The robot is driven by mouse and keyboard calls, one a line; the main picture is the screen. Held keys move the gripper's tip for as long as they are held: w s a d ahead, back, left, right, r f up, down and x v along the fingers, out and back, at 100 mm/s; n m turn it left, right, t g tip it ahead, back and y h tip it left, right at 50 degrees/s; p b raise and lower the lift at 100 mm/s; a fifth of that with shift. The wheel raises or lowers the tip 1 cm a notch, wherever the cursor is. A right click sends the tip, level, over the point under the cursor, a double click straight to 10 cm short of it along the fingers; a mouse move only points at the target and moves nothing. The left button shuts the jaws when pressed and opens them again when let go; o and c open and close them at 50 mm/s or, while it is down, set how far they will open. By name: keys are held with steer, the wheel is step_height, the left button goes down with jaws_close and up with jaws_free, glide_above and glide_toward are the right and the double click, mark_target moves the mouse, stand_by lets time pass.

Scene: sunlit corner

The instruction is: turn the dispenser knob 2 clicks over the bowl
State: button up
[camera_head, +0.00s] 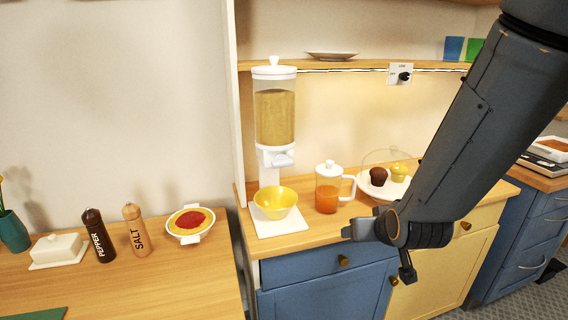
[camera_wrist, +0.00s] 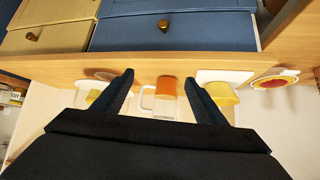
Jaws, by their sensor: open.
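The dispenser (camera_head: 275,110) stands on the counter against the wall, a clear cylinder of grain with a white lid and base. Its pale knob (camera_head: 280,160) sits low on the front, above the bowl. The yellow bowl (camera_head: 275,203) stands upright and looks empty on the dispenser's white base plate (camera_head: 282,228). The bowl also shows in the wrist view (camera_wrist: 222,93). My gripper (camera_wrist: 160,84) is open and empty. In the head view it is in front of the counter, right of the dispenser and lower than the knob, touching neither. The knob is not clear in the wrist view.
An orange juice jug (camera_head: 328,190) stands right of the bowl. Muffins sit under a clear dome (camera_head: 385,160) farther right. A pie dish (camera_head: 190,222), salt mill (camera_head: 136,230) and pepper mill (camera_head: 98,236) stand at left.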

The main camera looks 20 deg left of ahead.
steer(key=w+a+r+n+t+y, duration=0.1)
steer(key=w+a+r+t+y, duration=0.2)
steer(key=a, duration=0.6)
steer(key=n+t+y+p, duration=0.2)
steer(key=t+y, duration=0.1)
steer(key=y, duration=0.1)
glide_toward(284, 163)
steer(key=x, duration=0.2)
steer(key=p+x, duration=0.1)
steer(key=x, duration=0.6)
steer(key=shift+p, duration=0.4)
steer(key=shift+h, duration=0.3)
steer(key=c, duration=1.1)
steer(key=shift+o, duration=0.2)
steer(key=shift+m+b, duration=0.3)
steer(key=shift+b, duration=0.05)
